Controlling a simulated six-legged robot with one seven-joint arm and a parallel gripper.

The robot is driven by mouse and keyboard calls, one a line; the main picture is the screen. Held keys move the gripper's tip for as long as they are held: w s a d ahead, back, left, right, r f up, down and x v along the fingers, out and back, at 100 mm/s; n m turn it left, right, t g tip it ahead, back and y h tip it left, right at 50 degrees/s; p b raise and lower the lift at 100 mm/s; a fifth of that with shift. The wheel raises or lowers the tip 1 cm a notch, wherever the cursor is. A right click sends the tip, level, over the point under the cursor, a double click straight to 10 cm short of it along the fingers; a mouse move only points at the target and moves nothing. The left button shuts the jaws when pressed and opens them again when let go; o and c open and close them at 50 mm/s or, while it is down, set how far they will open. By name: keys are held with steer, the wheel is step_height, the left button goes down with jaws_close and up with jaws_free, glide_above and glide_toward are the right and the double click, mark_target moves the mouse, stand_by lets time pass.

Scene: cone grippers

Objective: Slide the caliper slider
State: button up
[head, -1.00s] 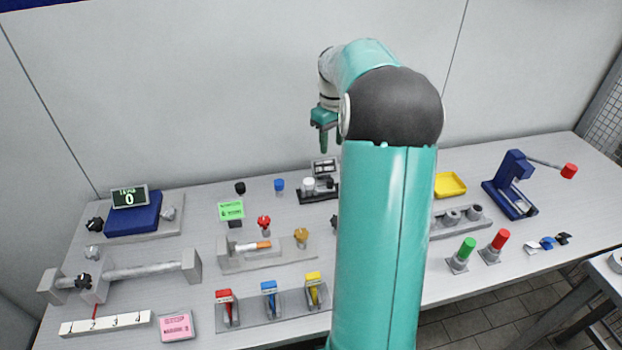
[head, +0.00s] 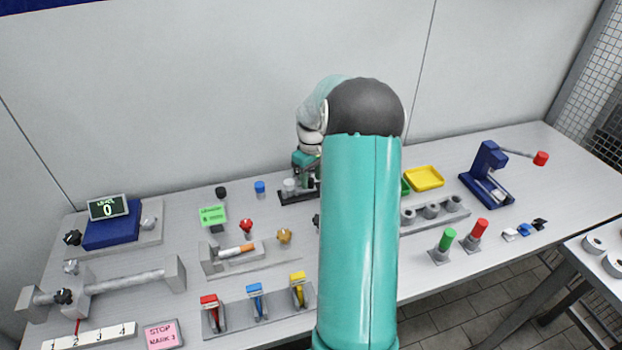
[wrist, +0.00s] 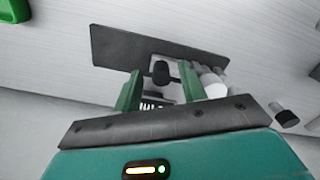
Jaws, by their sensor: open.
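The caliper lies at the table's left front: a grey rail (head: 135,277) between end blocks, with a grey slider block (head: 84,301). The slider has a black knob (head: 63,297) at its side and a grey knob (head: 70,267) behind. Its red pointer (head: 78,326) stands near the 2 on the white scale (head: 105,333). My gripper (head: 304,182) is far right of the caliper, low at a small black-based device (head: 290,197), partly hidden by my arm. In the wrist view my gripper (wrist: 160,68) is open, its fingers on either side of a black knob (wrist: 161,73).
A pink note (head: 164,335) reading "STOP MARK 3" lies beside the scale. A blue display unit (head: 110,232) stands behind the caliper. Colored levers (head: 256,300) and a slotted grey fixture (head: 250,258) stand between caliper and arm. A white cylinder (wrist: 212,84) is close beside one finger.

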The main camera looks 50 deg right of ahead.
steer(key=shift+f, duration=0.4)
jaws_close()
steer(key=shift+s+d, duration=0.35)
steer(key=shift+d, duration=0.3)
steer(key=shift+s+d, duration=0.3)
steer(key=shift+d, duration=0.3)
jaws_free()
steer(key=shift+d, duration=0.1)
